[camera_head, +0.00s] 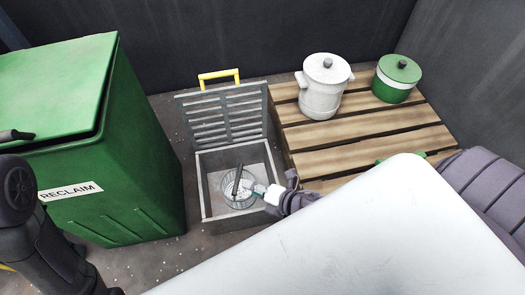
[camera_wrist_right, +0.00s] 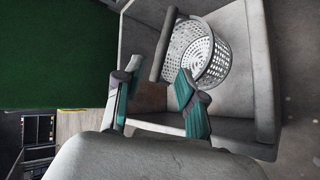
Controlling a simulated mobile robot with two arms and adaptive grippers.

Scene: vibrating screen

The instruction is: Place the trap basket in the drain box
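The trap basket (camera_head: 240,187) is a round, pale, perforated basket with a dark bar handle. It is inside the grey drain box (camera_head: 204,188), whose slatted lid (camera_head: 226,115) stands open at the back. In the right wrist view the basket (camera_wrist_right: 206,62) shows its holes and handle, within the box walls (camera_wrist_right: 262,75). My right gripper (camera_head: 261,190) is over the box's right side, close to the basket. In the wrist view its teal fingers (camera_wrist_right: 158,95) are apart, with the handle beyond the tips and nothing clearly held. My left arm shows at left; its gripper is out of view.
A green bin (camera_head: 125,165) marked RECLAIM stands left of the box. A wooden pallet (camera_head: 335,130) at right carries a white lidded pot (camera_head: 322,90) and a green-and-white one (camera_head: 393,82). A yellow handle (camera_head: 219,74) tops the lid. Bare floor shows between bin and box.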

